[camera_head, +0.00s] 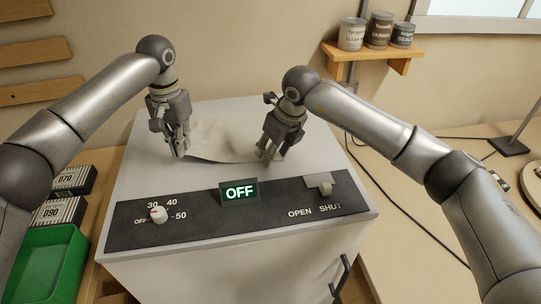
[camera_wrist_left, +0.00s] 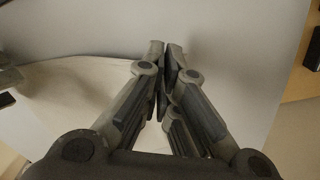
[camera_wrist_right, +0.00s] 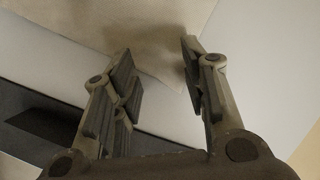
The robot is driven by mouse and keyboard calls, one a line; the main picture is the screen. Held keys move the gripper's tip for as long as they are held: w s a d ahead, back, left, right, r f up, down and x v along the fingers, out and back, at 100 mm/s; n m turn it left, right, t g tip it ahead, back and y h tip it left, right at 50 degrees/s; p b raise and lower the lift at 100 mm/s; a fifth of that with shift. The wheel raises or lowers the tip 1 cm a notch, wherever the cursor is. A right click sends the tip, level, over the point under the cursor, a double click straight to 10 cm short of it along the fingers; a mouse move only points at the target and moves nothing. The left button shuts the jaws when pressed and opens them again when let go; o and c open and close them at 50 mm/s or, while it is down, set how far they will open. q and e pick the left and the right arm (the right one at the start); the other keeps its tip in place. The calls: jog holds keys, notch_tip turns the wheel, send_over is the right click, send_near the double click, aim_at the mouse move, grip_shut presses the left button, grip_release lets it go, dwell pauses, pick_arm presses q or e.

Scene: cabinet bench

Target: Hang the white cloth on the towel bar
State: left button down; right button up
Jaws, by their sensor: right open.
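The off-white cloth (camera_head: 225,135) lies on the pale cabinet top, its front edge a little raised over a dark shadow. My left gripper (camera_head: 180,152) is at its left front corner; in the left wrist view its fingertips (camera_wrist_left: 165,52) are drawn together, apparently on the cloth's edge. My right gripper (camera_head: 268,155) is at the right front corner. In the right wrist view its fingers (camera_wrist_right: 155,55) are apart, with the cloth (camera_wrist_right: 150,28) and its corner beyond and between them.
The cabinet's front panel (camera_head: 120,232) has a dial (camera_head: 158,214), an OFF display (camera_head: 239,192) and an OPEN/SHUT switch (camera_head: 320,183). A green bin (camera_head: 45,262) stands left. A shelf (camera_head: 372,53) with cans is on the wall.

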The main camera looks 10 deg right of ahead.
jog(key=shift+f, duration=0.15)
grip_shut()
dwell(0.6)
jog(key=shift+r, duration=2.55)
